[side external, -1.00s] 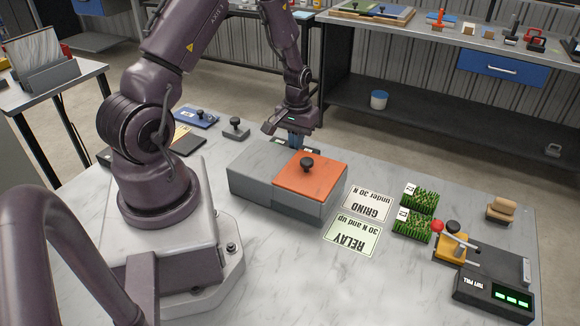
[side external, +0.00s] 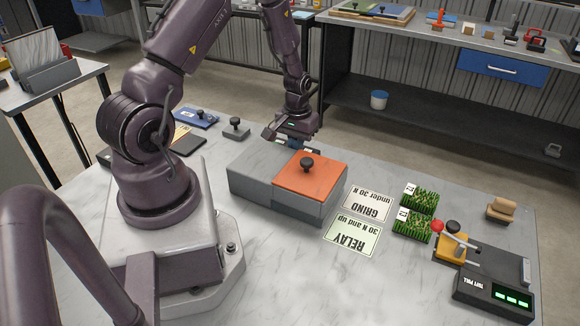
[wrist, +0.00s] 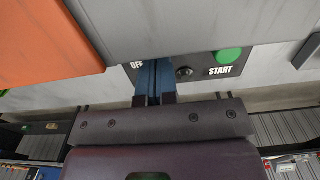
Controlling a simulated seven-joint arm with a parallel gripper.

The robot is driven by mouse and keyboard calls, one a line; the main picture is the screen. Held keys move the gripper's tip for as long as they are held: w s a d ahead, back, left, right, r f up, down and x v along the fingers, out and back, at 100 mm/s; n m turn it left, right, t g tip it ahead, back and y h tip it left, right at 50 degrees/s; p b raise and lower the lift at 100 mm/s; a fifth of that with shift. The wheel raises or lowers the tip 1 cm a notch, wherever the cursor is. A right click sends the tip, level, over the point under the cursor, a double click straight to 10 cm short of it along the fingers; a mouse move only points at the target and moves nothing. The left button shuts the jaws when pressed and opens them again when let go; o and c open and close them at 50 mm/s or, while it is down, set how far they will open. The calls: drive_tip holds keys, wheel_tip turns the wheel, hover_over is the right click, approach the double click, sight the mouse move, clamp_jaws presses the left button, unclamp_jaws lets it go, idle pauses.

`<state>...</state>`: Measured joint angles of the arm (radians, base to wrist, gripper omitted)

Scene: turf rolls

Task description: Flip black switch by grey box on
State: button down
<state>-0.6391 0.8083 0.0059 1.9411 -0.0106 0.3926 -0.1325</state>
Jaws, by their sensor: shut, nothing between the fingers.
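The grey box (side external: 254,170) stands on the table beside my arm, with an orange lid carrying a black knob at its near right end. In the wrist view, a dark panel (wrist: 200,73) lies at the box's edge, with an "OFF" label, a small black switch (wrist: 184,72) and a green START button (wrist: 228,55). My gripper (wrist: 153,68) is shut and empty, its blue fingers over the panel just left of the switch. Whether they touch the switch is unclear. In the side view my gripper (side external: 305,147) is low behind the box, which hides the panel.
RELAY (side external: 352,234) and GRIND (side external: 367,204) cards lie right of the box, beside two turf pieces (side external: 411,226). A turf pull tester (side external: 494,290) with a red-knobbed lever stands at the right. A small grey block with a knob (side external: 236,129) sits behind the box.

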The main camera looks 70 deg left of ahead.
drive_tip(key=shift+r, duration=3.4)
drive_tip(key=shift+d, duration=0.1)
drive_tip(key=s+d+r+m+t, duration=0.2)
drive_tip(key=s+d+r+m, duration=0.2)
drive_tip(key=d+r, duration=0.7)
drive_tip(key=s+d+r+m+t, duration=0.3)
drive_tip(key=s+d+r+m, duration=0.2)
drive_tip(key=d+r, duration=0.6)
wheel_tip(320, 180, up, 2)
drive_tip(key=shift+s+d+r+t, duration=0.2)
drive_tip(key=shift+s+t, duration=0.1)
drive_tip(key=shift+s, duration=0.4)
